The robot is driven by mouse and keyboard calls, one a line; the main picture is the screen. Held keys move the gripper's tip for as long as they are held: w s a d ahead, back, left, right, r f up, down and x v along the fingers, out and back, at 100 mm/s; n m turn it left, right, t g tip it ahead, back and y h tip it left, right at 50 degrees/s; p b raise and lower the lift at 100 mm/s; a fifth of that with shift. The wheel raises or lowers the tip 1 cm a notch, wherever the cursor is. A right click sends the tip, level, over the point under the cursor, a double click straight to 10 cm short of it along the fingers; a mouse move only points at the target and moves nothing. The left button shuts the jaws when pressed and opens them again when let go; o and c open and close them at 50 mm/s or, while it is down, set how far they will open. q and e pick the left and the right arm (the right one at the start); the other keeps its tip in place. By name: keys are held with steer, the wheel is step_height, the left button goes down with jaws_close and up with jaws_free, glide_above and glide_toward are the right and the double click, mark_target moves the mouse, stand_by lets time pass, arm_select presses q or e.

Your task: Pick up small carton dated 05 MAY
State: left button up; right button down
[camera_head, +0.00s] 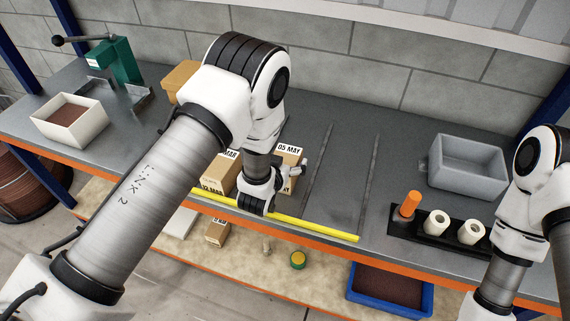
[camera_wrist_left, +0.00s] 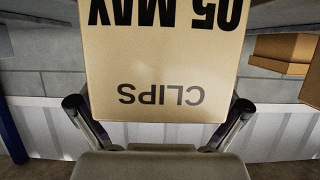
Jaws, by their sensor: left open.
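The small carton dated 05 MAY (camera_head: 289,150) stands on the grey bench top, just behind my left gripper (camera_head: 290,175). In the left wrist view the carton (camera_wrist_left: 165,60) is large and upside down, with "05 MAY" and "CLIPS" on its face. My left gripper's two fingers (camera_wrist_left: 160,108) are open, one on each side of the carton's near end. I cannot tell whether they touch it. My left wrist hides part of the carton in the head view. My right gripper is outside the frames.
Another carton marked MAR (camera_head: 218,180) stands close to the left of my left gripper. A yellow strip (camera_head: 315,228) runs along the bench's front. A grey bin (camera_head: 467,165) and a black holder with rolls (camera_head: 437,243) stand to the right.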

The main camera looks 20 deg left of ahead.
arm_select(q)
steer(key=shift+s, duration=0.1)
steer(key=shift+s+r, duration=0.15)
steer(key=shift+s, duration=0.05)
steer(key=shift+c, duration=1.3)
steer(key=shift+s, duration=0.1)
steer(key=c, duration=1.3)
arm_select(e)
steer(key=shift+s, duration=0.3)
